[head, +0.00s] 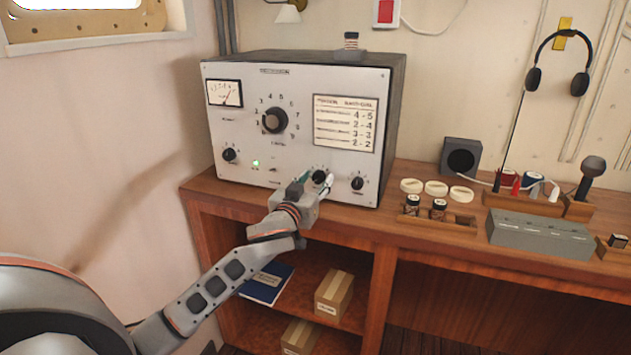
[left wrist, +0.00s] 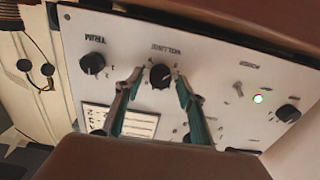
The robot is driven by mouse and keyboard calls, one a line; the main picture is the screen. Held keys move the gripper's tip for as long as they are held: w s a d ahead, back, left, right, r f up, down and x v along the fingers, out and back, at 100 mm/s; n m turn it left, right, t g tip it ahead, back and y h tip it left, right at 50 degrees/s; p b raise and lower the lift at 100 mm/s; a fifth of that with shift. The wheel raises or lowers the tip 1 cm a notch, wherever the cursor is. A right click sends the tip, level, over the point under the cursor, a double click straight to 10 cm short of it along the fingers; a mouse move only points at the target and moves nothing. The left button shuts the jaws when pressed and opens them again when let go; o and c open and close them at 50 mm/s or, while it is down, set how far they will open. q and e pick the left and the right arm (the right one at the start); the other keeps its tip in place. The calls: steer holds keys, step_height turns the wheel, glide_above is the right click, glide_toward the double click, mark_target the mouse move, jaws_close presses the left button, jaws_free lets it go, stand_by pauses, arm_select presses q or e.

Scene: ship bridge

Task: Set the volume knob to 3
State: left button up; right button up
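The volume knob (head: 320,176) is a small black round knob low on the front panel of the grey radio set (head: 245,176). In the left wrist view the panel is turned upside down, and the volume knob (left wrist: 160,77) shows under the word VOLUME. My left gripper (head: 316,183) is at the panel, in front of this knob. Its two green-lined fingers (left wrist: 159,84) are open, one on each side of the knob, with a gap on both sides. The knob's pointer and dial numbers are too small to read surely. My right gripper is out of view.
The trim knob (head: 357,183) sits close right of the volume knob. A toggle switch, green lamp (head: 256,162) and another small knob (head: 229,154) lie left. A large dial (head: 275,120) is above. The wooden desk edge (head: 345,228) runs below my left gripper.

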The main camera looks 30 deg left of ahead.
arm_select(q)
steer(key=c, duration=0.9)
steer(key=shift+o, duration=0.2)
